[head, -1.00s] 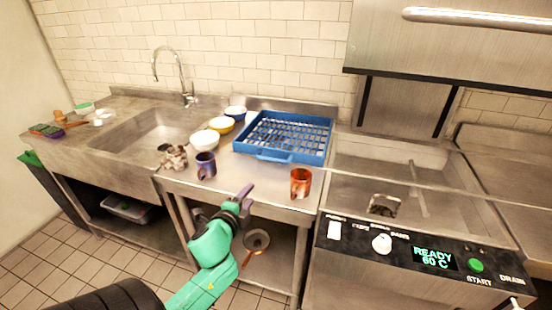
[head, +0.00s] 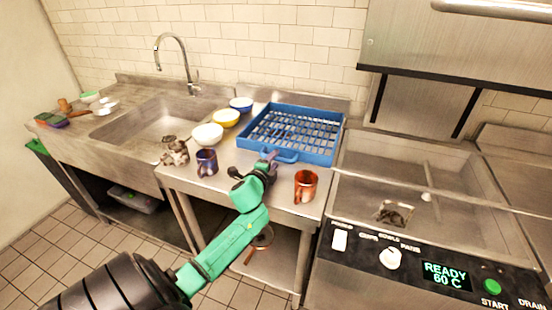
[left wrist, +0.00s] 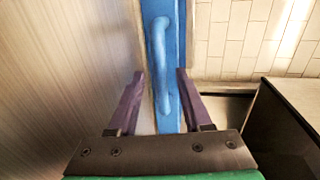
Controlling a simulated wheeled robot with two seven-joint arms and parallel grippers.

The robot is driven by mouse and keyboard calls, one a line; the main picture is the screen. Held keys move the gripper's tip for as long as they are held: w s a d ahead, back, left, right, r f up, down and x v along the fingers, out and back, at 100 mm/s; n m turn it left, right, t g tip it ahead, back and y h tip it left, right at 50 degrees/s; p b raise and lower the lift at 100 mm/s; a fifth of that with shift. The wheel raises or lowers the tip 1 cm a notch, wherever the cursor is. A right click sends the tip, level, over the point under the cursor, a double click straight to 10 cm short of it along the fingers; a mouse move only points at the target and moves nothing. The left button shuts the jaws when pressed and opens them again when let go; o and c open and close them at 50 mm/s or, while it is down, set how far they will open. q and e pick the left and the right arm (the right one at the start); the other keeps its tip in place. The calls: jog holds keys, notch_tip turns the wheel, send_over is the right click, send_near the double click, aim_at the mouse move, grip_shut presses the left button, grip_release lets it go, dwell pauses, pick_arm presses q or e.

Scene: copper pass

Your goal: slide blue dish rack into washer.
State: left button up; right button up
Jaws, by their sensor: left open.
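The blue dish rack (head: 262,122) lies flat and empty on the steel counter, its front handle (head: 280,156) facing me. The washer (head: 350,160) stands open to the right of the counter with its hood (head: 450,65) raised. My left gripper (head: 268,160) is open at the rack's front handle. In the left wrist view the two purple fingers of the left gripper (left wrist: 160,74) stand either side of the blue rack wall, and the handle (left wrist: 161,45) runs ahead between them. I cannot tell whether they touch it. My right gripper is not in view.
A copper mug (head: 306,186) stands right of the gripper, close to the counter's front edge. The washer panel (head: 440,272) reads READY 60 C.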

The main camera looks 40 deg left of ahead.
pick_arm(q)
jog(key=shift+x, duration=0.95)
grip_shut()
jog(key=shift+f, duration=0.1)
dwell(0.6)
